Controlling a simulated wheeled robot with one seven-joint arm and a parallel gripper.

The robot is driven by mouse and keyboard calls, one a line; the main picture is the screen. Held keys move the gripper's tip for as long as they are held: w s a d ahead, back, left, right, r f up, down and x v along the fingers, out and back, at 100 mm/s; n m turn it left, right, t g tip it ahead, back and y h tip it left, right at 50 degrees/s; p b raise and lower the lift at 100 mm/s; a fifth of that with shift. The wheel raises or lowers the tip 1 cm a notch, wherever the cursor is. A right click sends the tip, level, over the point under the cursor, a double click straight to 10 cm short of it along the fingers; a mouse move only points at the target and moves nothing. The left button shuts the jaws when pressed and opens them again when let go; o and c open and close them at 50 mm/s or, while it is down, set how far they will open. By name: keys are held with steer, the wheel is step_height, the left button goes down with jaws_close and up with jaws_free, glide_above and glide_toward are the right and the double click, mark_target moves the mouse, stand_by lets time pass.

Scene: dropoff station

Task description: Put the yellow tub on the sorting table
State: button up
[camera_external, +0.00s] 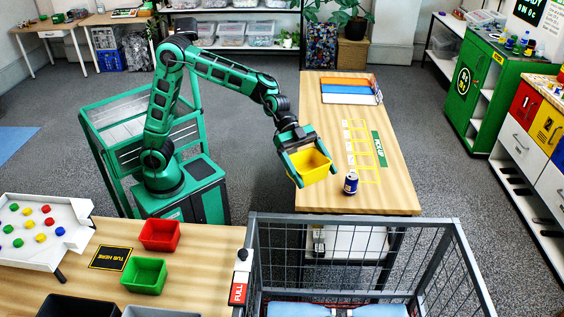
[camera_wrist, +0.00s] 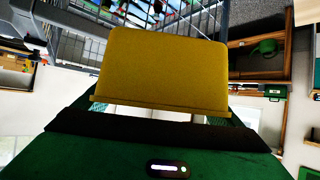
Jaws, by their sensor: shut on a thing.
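The yellow tub (camera_external: 308,166) is held in my gripper (camera_external: 306,163), near the left edge of a wooden table (camera_external: 395,180). My gripper is shut on the tub, with a finger on either side of it. In the wrist view the yellow tub (camera_wrist: 165,68) fills the middle of the picture. Another wooden table (camera_external: 205,240) at the lower left bears a black "TUB HERE" mark (camera_external: 110,258), a red tub (camera_external: 160,234) and a green tub (camera_external: 144,275). I cannot tell for certain which table is the sorting table.
A dark blue can (camera_external: 351,183) stands on the right-hand table, just right of the yellow tub. A grey wire cage (camera_external: 345,235) stands in front of that table. A white tray of coloured pieces (camera_external: 38,232) lies at the far left. Dark bins stand at the bottom left.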

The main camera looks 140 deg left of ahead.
steer(key=d+m+h, duration=0.1)
steer(key=d, duration=0.4)
steer(key=d+m+h, duration=0.1)
steer(key=d, duration=0.5)
steer(key=d+m+g+h, duration=0.1)
steer(key=d, duration=0.4)
steer(key=shift+s+d+m+h, duration=0.25)
steer(key=shift+d+m+h, duration=0.05)
steer(key=s+d+m+g+h, duration=0.1)
steer(key=s+d+m+h, duration=0.15)
steer(key=d, duration=0.65)
steer(key=s+d+m+g+h, duration=0.1)
steer(key=s+d, duration=0.2)
steer(key=d, duration=0.5)
step_height(320, 180, down, 11)
steer(key=shift+m, duration=0.25)
steer(key=w+d+f, duration=0.1)
steer(key=d+f, duration=0.1)
steer(key=d, duration=0.2)
steer(key=w+d+f, duration=0.1)
steer(key=d+f, duration=0.1)
steer(key=d, duration=0.2)
steer(key=w+d+f, duration=0.1)
steer(key=d+f, duration=0.2)
steer(key=d, duration=0.1)
steer(key=shift+f, duration=2.05)
steer(key=o, duration=0.8)
steer(key=shift+f, duration=0.1)
steer(key=shift+o, duration=0.2)
